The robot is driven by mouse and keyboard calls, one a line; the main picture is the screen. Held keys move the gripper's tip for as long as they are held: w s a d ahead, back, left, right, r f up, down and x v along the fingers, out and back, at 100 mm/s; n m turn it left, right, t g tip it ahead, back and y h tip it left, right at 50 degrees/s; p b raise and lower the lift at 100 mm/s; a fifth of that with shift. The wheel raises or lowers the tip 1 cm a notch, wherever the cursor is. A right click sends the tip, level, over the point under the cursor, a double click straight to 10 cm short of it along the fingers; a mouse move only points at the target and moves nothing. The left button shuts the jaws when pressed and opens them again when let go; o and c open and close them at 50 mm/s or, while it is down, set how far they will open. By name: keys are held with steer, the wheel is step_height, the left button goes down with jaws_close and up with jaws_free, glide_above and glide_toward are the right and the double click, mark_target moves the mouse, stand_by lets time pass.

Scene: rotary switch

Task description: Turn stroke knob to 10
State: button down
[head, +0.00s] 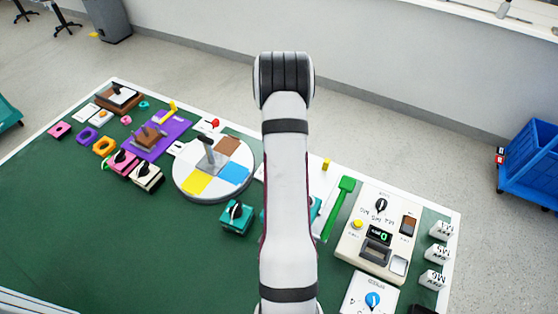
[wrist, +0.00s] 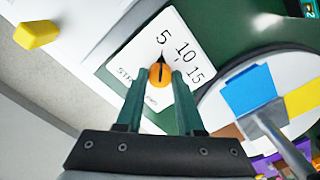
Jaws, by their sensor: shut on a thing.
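The orange stroke knob (wrist: 160,76) sits on a white panel (wrist: 125,70) printed with 5, 10 and 15 in the wrist view. A label starting "STR" is partly covered by my gripper. The knob's black pointer points up in the picture, towards the 5 and to the left of the 10. My gripper (wrist: 160,78) is shut on the knob, with one green finger on each side. In the head view my arm hides the knob and my gripper.
A round disc with coloured sectors and a grey lever (wrist: 262,118) stands close on the right in the wrist view. A yellow block (wrist: 38,30) is at upper left. In the head view a green paddle (head: 338,208) and a beige control box (head: 350,246) lie right of my arm.

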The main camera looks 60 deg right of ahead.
steer(key=m, duration=0.4)
steer(key=shift+m, duration=2.3)
steer(key=c, duration=0.5)
jaws_free()
